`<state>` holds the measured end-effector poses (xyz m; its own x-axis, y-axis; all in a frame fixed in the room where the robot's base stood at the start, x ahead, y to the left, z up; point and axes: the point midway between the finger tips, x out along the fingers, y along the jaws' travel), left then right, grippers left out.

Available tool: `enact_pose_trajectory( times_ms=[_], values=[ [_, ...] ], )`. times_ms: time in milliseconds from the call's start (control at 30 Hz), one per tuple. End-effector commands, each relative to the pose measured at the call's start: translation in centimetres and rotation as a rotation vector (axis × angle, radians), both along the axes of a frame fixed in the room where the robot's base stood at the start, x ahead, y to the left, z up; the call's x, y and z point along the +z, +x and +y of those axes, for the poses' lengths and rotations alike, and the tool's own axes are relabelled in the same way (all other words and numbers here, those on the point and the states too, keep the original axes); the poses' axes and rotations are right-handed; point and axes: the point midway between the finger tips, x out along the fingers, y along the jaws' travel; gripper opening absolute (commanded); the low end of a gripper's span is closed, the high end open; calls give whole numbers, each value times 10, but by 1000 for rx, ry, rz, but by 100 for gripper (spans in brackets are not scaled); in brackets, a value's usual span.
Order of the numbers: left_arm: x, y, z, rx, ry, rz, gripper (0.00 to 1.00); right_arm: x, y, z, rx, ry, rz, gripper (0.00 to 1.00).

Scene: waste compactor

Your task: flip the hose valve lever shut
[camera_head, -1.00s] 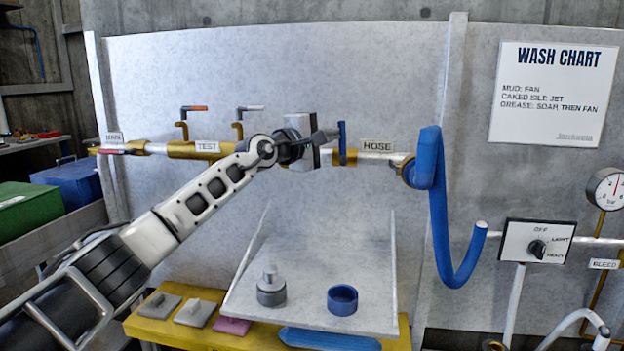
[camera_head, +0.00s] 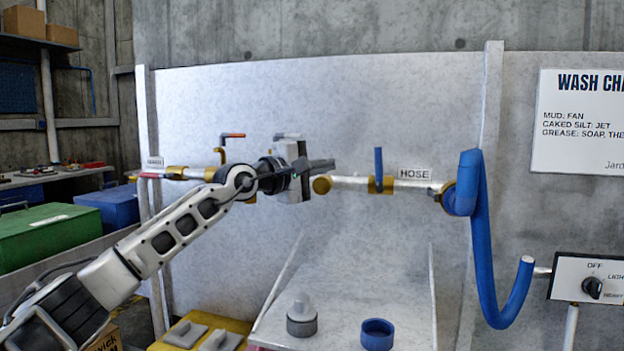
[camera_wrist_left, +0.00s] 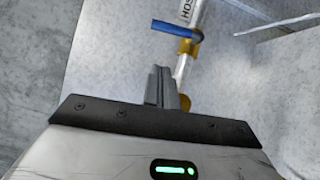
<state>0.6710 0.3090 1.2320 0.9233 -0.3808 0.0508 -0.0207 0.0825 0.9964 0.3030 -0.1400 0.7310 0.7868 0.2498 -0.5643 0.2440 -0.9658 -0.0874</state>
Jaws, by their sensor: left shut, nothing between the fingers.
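The hose valve has a blue lever (camera_head: 379,161) standing upright, across the horizontal pipe. Its brass body (camera_head: 380,185) sits on the pipe left of the HOSE label (camera_head: 414,174). My left gripper (camera_head: 332,165) is shut and empty, left of the lever with a clear gap between them. In the left wrist view the closed fingers (camera_wrist_left: 166,88) point toward the pipe, and the blue lever (camera_wrist_left: 175,27) sticks out left from the brass body (camera_wrist_left: 189,47) beyond the fingertips. My right gripper is not in view.
A blue hose (camera_head: 482,240) hangs right of the valve. A sloped grey tray (camera_head: 345,270) below holds a grey fitting (camera_head: 302,320) and a blue ring (camera_head: 377,334). A red-handled valve (camera_head: 233,136) stands behind my left arm. The panel around the lever is mostly clear.

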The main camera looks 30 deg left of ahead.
Motion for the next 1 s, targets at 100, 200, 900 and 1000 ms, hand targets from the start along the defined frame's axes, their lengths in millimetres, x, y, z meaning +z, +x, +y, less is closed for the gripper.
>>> enact_pose_trajectory(
  times_ms=[100,200,900,1000],
  values=[
    [-4,-18,8,1,1,1,0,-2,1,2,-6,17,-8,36],
    [-3,-27,11,0,0,1,0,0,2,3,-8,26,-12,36],
    [-7,-31,7,-16,-22,12,0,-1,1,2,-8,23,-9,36],
    [-29,-31,-16,-78,-131,66,0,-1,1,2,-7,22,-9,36]
  ],
)
